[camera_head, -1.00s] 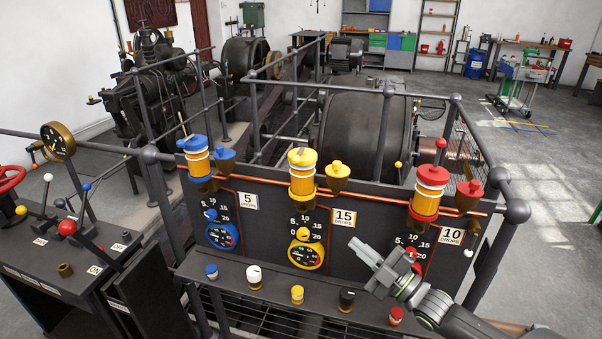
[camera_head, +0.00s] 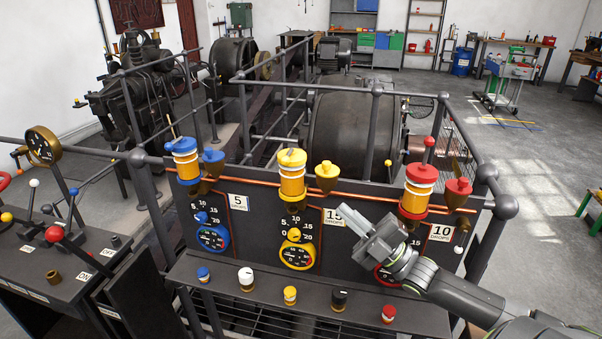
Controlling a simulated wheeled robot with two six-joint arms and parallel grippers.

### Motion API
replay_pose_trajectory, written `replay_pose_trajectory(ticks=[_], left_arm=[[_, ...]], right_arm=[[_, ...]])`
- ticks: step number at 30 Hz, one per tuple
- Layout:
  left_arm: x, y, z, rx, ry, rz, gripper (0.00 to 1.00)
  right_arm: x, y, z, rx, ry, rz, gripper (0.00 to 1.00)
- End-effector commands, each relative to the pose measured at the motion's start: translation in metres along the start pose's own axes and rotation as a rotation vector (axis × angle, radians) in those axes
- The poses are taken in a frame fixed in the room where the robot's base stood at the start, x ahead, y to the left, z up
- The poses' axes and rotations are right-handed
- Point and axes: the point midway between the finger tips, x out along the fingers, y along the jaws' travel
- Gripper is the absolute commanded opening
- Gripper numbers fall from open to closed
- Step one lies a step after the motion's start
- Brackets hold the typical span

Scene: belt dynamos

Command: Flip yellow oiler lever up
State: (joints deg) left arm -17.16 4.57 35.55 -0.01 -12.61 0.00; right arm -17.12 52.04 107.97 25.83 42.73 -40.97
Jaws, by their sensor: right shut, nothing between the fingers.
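The yellow oiler (camera_head: 292,186) stands upright at the middle of the dark panel's top, with a yellow cap (camera_head: 291,158). A small pale piece, perhaps its lever, shows on the cap; it is too small to tell its position surely. A yellow funnel-shaped cup (camera_head: 326,176) sits just right of the oiler. My right gripper (camera_head: 362,249) is shut and empty. It appears in front of the panel, below and right of the yellow oiler, apart from it, pointing left. My right forearm and gripper partly hide the red gauge. My left gripper is out of view.
A blue oiler (camera_head: 186,165) stands left and a red oiler (camera_head: 416,194) right, each beside a cup. A copper pipe and railing (camera_head: 375,130) run along the panel. A lever console (camera_head: 58,270) stands at left.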

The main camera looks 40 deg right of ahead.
Motion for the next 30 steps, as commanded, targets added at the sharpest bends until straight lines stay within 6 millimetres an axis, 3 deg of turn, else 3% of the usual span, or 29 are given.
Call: replay_pose_trajectory(ticks=[12,18,30], left_arm=[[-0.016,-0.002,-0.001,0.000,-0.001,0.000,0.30],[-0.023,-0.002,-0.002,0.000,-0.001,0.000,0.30],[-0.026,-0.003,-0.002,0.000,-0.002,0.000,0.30]], right_arm=[[0.082,0.002,-0.001,-0.001,0.003,0.005,0.00],[0.113,0.002,-0.001,0.001,0.000,0.004,0.00],[0.128,0.000,0.000,0.000,-0.001,0.000,0.00]])
